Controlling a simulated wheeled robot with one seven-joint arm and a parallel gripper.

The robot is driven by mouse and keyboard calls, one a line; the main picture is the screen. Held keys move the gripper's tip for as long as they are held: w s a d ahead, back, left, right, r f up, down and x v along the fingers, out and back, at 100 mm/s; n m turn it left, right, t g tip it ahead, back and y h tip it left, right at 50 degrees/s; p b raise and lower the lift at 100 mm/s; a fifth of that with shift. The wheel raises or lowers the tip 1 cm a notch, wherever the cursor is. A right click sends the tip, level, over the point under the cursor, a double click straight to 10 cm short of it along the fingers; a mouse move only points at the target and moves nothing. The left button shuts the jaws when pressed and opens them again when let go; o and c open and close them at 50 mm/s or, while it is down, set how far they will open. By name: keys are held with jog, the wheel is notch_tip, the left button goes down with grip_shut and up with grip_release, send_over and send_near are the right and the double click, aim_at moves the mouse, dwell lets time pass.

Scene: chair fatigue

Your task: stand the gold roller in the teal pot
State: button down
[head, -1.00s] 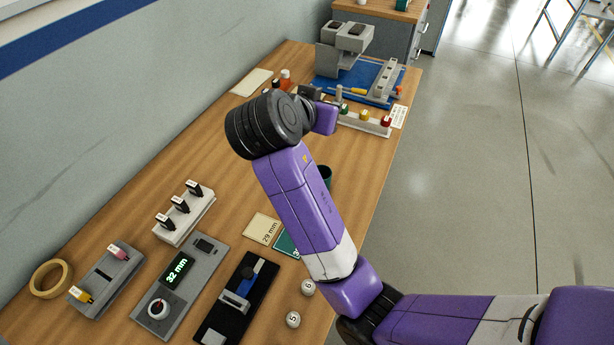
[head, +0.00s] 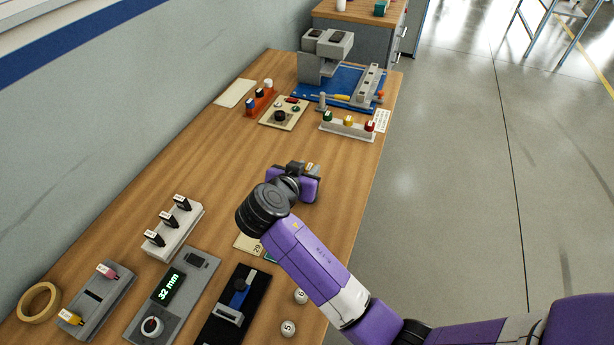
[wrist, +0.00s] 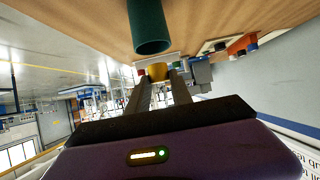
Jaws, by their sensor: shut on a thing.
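My gripper (wrist: 160,88) is shut on the gold roller (wrist: 157,72), which shows between the fingertips in the wrist view. In the head view my gripper's purple body hangs over the middle of the table, with the fingers hidden behind it. The teal pot (wrist: 150,28) shows in the inverted wrist view, standing on the wooden table with its rim close to the roller in the picture. The gap between pot and roller cannot be judged. In the head view the pot is hidden behind my gripper and arm.
A white rack (head: 347,128) with green, yellow and red pieces stands beyond my gripper. Nearer are a grey display unit (head: 172,290), a black slide fixture (head: 236,302) and a rack of black pieces (head: 174,232). The wood between the two racks is clear.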

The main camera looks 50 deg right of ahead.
jog(key=shift+f, duration=1.6)
jog(key=shift+f, duration=0.25)
jog(key=shift+s+f+b, duration=0.15)
jog(key=shift+f+b, duration=0.4)
jog(key=shift+b, duration=0.05)
jog(key=c, duration=1.1)
grip_release()
jog(key=shift+f, duration=0.1)
jog(key=shift+c, duration=0.2)
jog(key=shift+r+p, duration=0.25)
jog(key=shift+p, duration=0.05)
jog(key=r+v, duration=0.1)
jog(key=v, duration=1.1)
jog(key=shift+b, duration=0.4)
jog(key=shift+r, duration=0.1)
